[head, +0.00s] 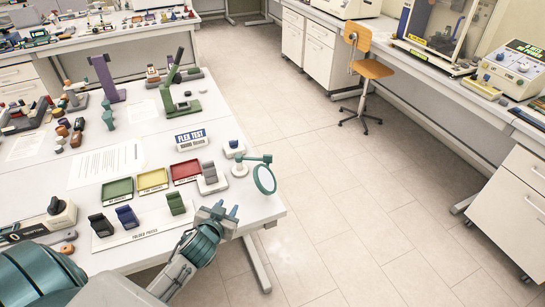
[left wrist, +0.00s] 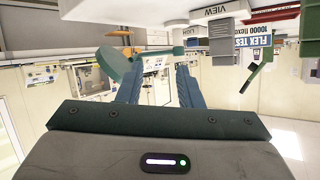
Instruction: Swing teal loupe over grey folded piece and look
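The teal loupe (head: 264,180) stands on a round white base near the table's right edge, its ring at the right, away from the grey piece. The grey folded piece (head: 210,173) sits on a white stand (head: 213,186) left of the loupe. In the left wrist view, which looks upside down, the loupe's ring (left wrist: 109,64) is partly behind a finger, and the grey piece (left wrist: 222,46) is at the upper right. My left gripper (head: 227,211) is near the table's front right corner, below the loupe. Its fingers (left wrist: 158,84) are apart with nothing seen held. My right gripper is not in view.
Green (head: 118,190), yellow (head: 152,179) and red (head: 186,171) trays lie left of the stand. A white mat (head: 150,229) with dark grey, blue and green folded pieces is beside my left arm. A FLEX TEST sign (head: 190,138) stands behind. Floor right of the table is clear.

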